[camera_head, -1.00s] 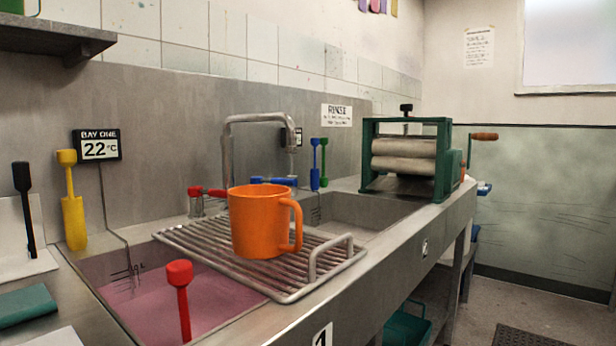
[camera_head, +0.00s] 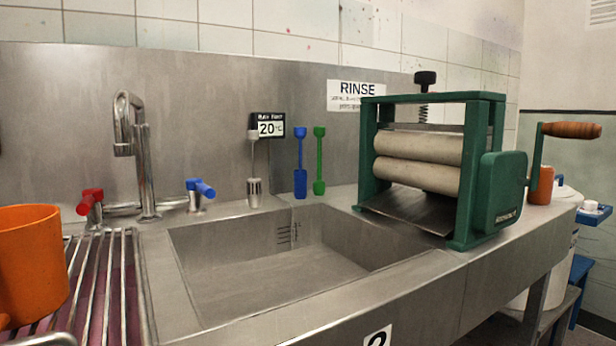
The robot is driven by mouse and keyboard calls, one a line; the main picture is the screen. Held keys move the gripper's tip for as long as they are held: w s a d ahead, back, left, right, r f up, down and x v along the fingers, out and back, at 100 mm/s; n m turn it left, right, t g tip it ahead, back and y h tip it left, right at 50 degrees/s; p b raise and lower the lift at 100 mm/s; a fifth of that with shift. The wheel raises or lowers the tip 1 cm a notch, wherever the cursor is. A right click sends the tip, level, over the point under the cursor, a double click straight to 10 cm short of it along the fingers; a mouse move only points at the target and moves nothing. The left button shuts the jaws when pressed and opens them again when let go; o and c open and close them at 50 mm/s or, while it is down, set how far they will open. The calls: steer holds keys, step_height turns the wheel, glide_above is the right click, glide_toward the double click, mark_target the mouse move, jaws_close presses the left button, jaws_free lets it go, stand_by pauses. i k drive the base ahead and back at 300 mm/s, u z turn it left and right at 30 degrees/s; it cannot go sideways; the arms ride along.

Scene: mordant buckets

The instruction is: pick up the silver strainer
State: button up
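A small silver slotted piece (camera_head: 254,192) stands upright at the back rim of the rinse sink, against the steel splashback. My gripper is not in view.
The sink (camera_head: 262,272) lies in front. A tap (camera_head: 145,165) with red and blue handles is left of it. An orange mug (camera_head: 30,262) stands on the wire rack (camera_head: 110,285) at far left. A green roller press (camera_head: 478,165) stands at right.

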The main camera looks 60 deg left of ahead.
mark_target(253, 185)
steer(key=i, duration=1.4)
steer(key=u, duration=3.65)
